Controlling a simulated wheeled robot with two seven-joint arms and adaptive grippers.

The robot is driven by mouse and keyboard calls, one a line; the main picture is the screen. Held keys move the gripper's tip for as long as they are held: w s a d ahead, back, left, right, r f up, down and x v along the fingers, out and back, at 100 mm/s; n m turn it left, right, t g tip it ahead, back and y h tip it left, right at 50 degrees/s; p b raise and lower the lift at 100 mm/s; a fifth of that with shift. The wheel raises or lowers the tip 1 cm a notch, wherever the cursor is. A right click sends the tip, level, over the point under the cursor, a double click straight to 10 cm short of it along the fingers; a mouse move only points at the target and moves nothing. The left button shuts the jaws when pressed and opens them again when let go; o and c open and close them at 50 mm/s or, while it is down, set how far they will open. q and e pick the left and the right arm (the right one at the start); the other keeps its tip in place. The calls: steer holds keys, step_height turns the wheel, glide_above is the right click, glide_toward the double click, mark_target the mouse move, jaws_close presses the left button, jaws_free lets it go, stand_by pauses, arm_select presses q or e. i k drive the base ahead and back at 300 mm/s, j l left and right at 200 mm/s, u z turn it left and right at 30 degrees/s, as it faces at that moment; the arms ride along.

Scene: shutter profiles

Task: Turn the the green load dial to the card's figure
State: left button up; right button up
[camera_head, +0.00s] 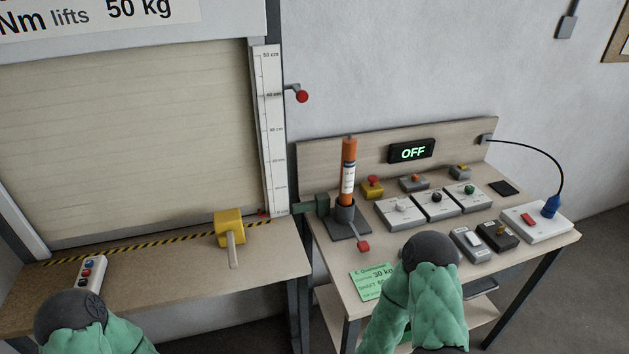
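The green load dial (469,189) appears to be the small green knob on the right-hand box of a row of three white boxes on the right bench; its setting is too small to read. My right arm's grey joint and green padded links stand in front of the bench. My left arm's grey joint and green padding show at the bottom left. No gripper fingers can be seen on either arm.
An orange cylinder (349,172) stands upright in a dark holder. A display (412,151) reads "OFF". A red-topped button (372,186), grey switch boxes (467,243) and a white cabled box (536,222) crowd the bench. A yellow block (229,228) sits by the shutter.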

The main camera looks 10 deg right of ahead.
mark_target(469, 190)
steer(key=l, duration=0.55)
steer(key=k+l+u, duration=0.1)
steer(key=l, duration=0.5)
steer(key=k+l, duration=0.1)
steer(key=l, duration=0.45)
